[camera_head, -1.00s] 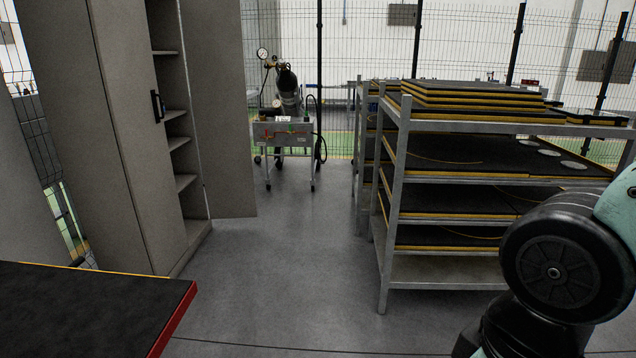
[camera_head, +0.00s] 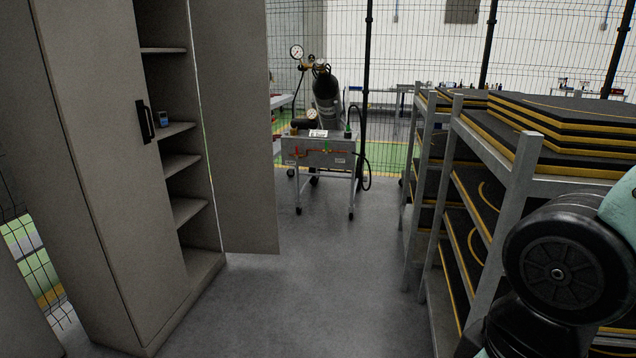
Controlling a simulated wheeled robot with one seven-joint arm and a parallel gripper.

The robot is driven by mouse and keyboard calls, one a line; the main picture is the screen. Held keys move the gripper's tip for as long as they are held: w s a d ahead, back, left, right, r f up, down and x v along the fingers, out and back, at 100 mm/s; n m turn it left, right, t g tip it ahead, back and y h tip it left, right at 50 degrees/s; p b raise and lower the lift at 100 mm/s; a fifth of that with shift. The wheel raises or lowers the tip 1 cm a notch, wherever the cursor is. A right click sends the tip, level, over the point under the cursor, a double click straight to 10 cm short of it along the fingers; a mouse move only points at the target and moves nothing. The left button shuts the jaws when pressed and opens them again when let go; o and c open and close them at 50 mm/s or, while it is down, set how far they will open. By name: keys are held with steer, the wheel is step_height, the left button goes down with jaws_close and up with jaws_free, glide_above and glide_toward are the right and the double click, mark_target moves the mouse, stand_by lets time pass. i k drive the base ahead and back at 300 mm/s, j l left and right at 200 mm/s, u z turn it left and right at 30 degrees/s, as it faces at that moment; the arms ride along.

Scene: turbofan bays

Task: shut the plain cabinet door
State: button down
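The tall grey-beige cabinet (camera_head: 75,150) stands at the left. Its plain door (camera_head: 235,130), with no handle showing on the face in view, is swung open on the right side and sticks out toward the aisle. The other door (camera_head: 105,190) has a black handle (camera_head: 145,121) and appears closed. Part of my arm shows at the lower right, apart from the cabinet. My gripper is out of view.
A metal rack (camera_head: 505,180) stacked with black, yellow-edged mats stands on the right. A wheeled cart (camera_head: 318,150) with a dark gas cylinder (camera_head: 326,100) and gauges stands beyond the door. The grey floor (camera_head: 310,300) between cabinet and rack is clear. A mesh fence runs behind.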

mark_target(229, 38)
steer(key=i+j+u, duration=0.2)
steer(key=i+u, duration=0.25)
steer(key=i, duration=0.55)
steer(key=i+l+u, duration=0.15)
steer(key=i+u, duration=0.3)
steer(key=i, duration=0.55)
steer(key=i+l, duration=0.2)
steer(key=i, duration=0.3)
steer(key=i+l, duration=0.15)
steer(key=i, duration=0.35)
steer(key=i+l, duration=0.2)
steer(key=i, duration=0.3)
steer(key=i+l, duration=0.2)
steer(key=i, duration=0.3)
steer(key=i+l, duration=0.3)
